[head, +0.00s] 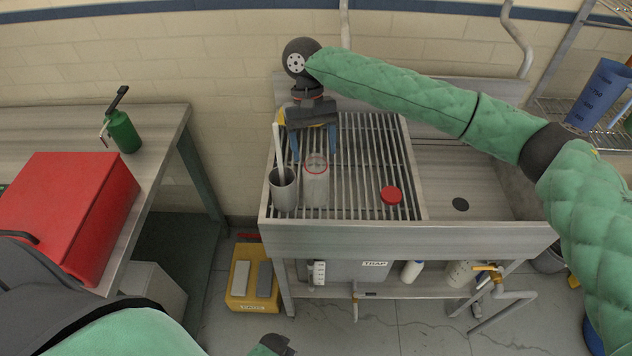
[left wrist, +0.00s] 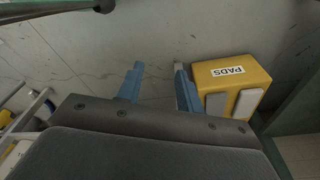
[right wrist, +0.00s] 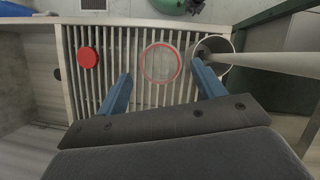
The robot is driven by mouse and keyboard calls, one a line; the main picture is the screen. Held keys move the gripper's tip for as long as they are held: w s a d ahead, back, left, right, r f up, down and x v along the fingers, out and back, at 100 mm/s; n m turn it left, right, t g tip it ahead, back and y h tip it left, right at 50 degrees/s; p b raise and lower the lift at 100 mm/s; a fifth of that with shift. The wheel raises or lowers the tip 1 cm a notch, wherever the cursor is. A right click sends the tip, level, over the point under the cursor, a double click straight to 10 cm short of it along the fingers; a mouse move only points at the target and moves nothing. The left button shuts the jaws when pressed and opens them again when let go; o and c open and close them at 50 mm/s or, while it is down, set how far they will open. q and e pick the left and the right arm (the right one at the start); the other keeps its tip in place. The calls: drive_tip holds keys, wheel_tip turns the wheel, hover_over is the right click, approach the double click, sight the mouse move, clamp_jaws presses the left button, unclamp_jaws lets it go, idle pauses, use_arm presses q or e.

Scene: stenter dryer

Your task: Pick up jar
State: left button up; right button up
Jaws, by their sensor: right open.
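A clear jar (head: 316,187) with a red ring at its rim stands upright on the slatted rack of the sink unit. In the right wrist view the jar (right wrist: 160,63) shows from above as a red ring. My right gripper (head: 314,158) is open and reaches down behind the jar's rim, its blue fingers to either side. In the right wrist view my right gripper (right wrist: 161,70) has the ring between its fingertips, with no clear contact. A red lid (head: 391,196) lies on the rack to the right. My left gripper (left wrist: 158,65) is open and empty above the floor.
A grey cup (head: 284,190) holding a pale stick stands close left of the jar, near one right fingertip. The rack (head: 360,150) is clear between jar and lid. A red box (head: 70,205) and green can (head: 124,132) stand on the left bench. A yellow pads box (left wrist: 235,75) is on the floor.

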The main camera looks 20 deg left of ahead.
drive_tip(key=f, duration=0.2)
use_arm(q)
drive_tip(key=s+a+f+p, duration=0.3)
drive_tip(key=f, duration=0.3)
drive_tip(key=shift+s+f+t, duration=0.3)
drive_tip(key=shift+s, duration=0.05)
use_arm(e)
hover_over(319, 193)
drive_tip(key=w+a, duration=0.1)
drive_tip(key=w, duration=0.1)
drive_tip(key=shift+w+a+f, duration=0.1)
drive_tip(key=shift+a+f, duration=0.05)
drive_tip(key=shift+f, duration=2.2)
use_arm(q)
drive_tip(key=shift+a, duration=0.1)
use_arm(e)
drive_tip(key=c, duration=1)
